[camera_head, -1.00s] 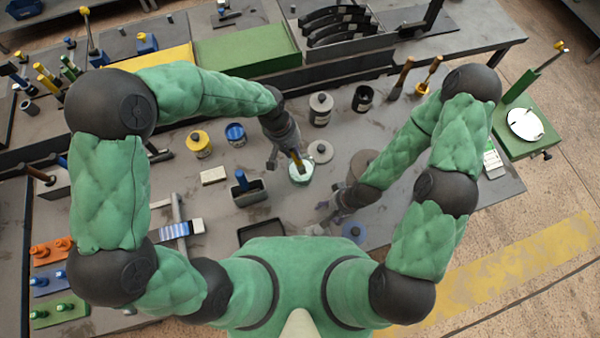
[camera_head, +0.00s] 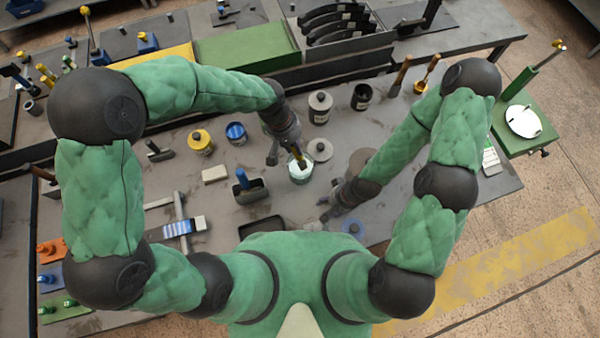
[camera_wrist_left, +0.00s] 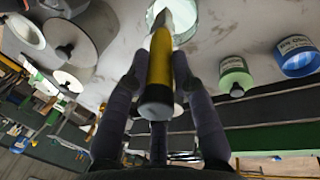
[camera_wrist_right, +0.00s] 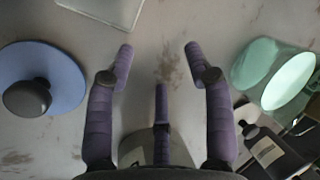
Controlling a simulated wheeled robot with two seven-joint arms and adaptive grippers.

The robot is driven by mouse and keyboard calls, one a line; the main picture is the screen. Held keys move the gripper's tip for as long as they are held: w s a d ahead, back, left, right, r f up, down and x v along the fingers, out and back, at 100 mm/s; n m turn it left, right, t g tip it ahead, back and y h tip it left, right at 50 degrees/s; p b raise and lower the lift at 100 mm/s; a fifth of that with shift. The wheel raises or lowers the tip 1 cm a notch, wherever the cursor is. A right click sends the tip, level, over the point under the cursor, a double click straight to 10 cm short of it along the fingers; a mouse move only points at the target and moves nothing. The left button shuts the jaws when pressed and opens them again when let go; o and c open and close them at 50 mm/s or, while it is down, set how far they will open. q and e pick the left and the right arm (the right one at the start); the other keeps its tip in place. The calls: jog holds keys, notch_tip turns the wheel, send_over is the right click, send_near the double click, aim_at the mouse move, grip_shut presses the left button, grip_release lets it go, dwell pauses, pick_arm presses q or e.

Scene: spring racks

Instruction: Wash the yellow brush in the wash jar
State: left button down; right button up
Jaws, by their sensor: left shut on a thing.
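The yellow brush (camera_head: 299,157) is in my left gripper (camera_head: 285,160), its bristle end pointing down at the wash jar (camera_head: 300,176). In the left wrist view the brush (camera_wrist_left: 161,70) has a yellow handle with a dark butt, gripped between the fingers, and its pale tip reaches the mouth of the wash jar (camera_wrist_left: 184,14). How deep the tip goes is unclear. The glass jar also shows in the right wrist view (camera_wrist_right: 252,66), with whitish liquid. My right gripper (camera_wrist_right: 158,52) is open and empty, low over the bench to the right of the jar.
A blue round lid (camera_wrist_right: 60,72) lies near my right gripper. A grey lid (camera_head: 319,150) lies right of the jar. A yellow pot (camera_head: 200,141), a blue pot (camera_head: 236,133) and a dark holder (camera_head: 251,191) stand to the left. Bare bench lies in front of the jar.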

pick_arm(q)
jog(key=shift+r, duration=0.15)
pick_arm(e)
jog(key=shift+r, duration=0.15)
pick_arm(q)
jog(key=shift+d+p+v, duration=0.25)
jog(key=shift+p+v, duration=0.45)
jog(key=shift+v, duration=0.25)
jog(key=shift+d+p+v, duration=0.2)
jog(key=shift+p+v, duration=0.45)
jog(key=shift+v, duration=0.3)
jog(key=shift+d+p+v, duration=0.25)
jog(key=shift+p+v, duration=0.45)
jog(key=shift+v, duration=0.2)
pick_arm(e)
jog(key=shift+r, duration=1.95)
pick_arm(q)
jog(key=shift+r, duration=0.2)
